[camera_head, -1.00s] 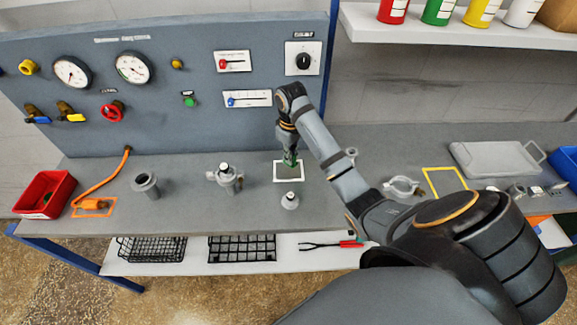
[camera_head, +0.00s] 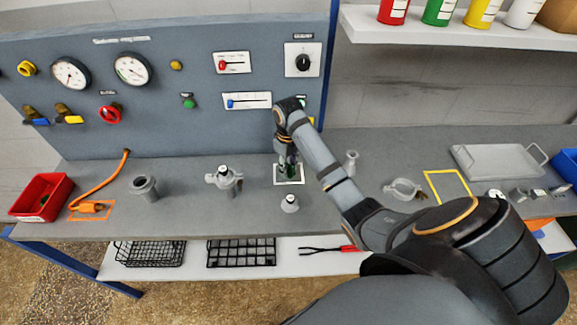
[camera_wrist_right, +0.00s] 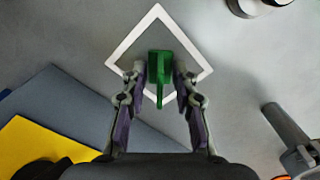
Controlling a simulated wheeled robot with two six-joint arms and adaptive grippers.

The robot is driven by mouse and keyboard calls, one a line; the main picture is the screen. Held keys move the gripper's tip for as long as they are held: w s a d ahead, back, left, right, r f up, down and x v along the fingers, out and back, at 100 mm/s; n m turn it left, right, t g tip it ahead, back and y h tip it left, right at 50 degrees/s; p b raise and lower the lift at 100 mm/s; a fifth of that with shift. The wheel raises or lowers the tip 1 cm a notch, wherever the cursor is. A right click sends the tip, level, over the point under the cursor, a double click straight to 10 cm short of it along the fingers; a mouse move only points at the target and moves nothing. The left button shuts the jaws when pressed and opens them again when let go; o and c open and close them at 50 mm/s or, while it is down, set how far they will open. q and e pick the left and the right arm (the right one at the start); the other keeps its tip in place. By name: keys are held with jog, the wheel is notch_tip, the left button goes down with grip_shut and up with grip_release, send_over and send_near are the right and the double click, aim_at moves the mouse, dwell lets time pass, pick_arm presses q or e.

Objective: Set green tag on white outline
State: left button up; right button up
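I cannot tell whether the tag touches the bench. My left gripper is not in view.
A grey cone-shaped part (camera_head: 290,204) stands just in front of the outline. A grey valve fitting (camera_head: 224,180) stands to the left, and a small grey part (camera_head: 351,163) to the right. The panel (camera_head: 200,70) rises behind. Farther right is a yellow outline (camera_head: 447,186).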

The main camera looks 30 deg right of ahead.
aim_at(289, 164)
jog(key=shift+r, duration=0.1)
jog(key=shift+r, duration=0.4)
notch_tip(289, 164, up, 3)
jog(key=shift+f+p, duration=0.1)
jog(key=shift+p, duration=0.25)
notch_tip(289, 164, up, 9)
jog(key=p, duration=0.8)
jog(key=shift+f+p, duration=0.15)
jog(key=shift+p, duration=0.25)
jog(key=shift+f, duration=0.1)
jog(key=shift+s, duration=0.1)
